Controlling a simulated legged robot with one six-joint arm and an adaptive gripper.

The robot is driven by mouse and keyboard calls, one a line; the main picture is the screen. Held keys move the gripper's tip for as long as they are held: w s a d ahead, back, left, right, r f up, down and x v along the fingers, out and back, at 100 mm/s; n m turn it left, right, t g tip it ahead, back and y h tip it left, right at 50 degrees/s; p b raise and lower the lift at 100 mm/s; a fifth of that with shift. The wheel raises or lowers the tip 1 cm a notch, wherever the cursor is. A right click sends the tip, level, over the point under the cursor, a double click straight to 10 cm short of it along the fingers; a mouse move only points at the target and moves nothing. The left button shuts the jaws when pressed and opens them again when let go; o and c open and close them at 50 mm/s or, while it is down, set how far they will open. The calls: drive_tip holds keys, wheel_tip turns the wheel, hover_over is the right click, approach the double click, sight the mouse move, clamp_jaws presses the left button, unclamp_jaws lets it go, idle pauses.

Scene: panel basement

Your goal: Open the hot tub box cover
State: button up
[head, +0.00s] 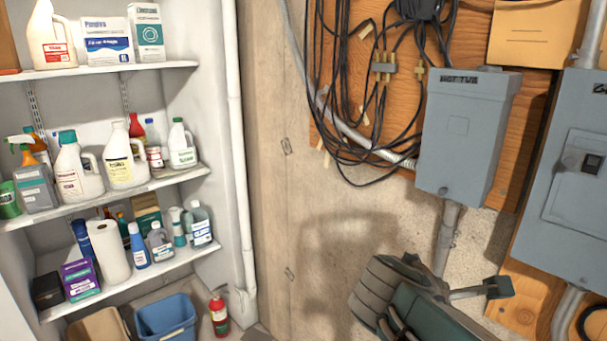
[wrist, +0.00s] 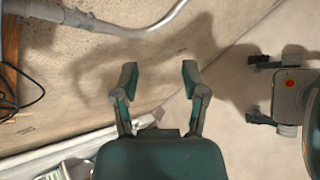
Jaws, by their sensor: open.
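The hot tub box (head: 463,135) is a grey metal box with dark lettering near its top, mounted on the wooden board at the right of the head view. Its front cover looks shut. A grey conduit runs down from its underside. My gripper (wrist: 159,80) is open and empty in the wrist view, its two fingers spread before the beige wall. In the head view, part of my arm is below the box and apart from it, with a finger reaching right, past the conduit. The box is not clearly seen in the wrist view.
A larger grey electrical panel (head: 573,185) is right of the box. Black cables (head: 345,100) hang at its left. A white pipe (head: 236,150) stands beside shelves (head: 105,203) of bottles at the left. A blue bin (head: 166,318) is on the floor. The wall between is bare.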

drive_tip(key=s+a+f+m+y, duration=0.7)
drive_tip(key=s+a+m+y, duration=0.2)
drive_tip(key=m, duration=0.7)
drive_tip(key=n+t+h, duration=0.5)
drive_tip(key=n+h, duration=0.9)
drive_tip(key=n, duration=1)
approach(441, 192)
drive_tip(key=x, duration=0.9)
drive_tip(key=shift+w+d, duration=0.25)
drive_tip(key=shift+d, duration=0.05)
drive_tip(key=shift+c, duration=0.4)
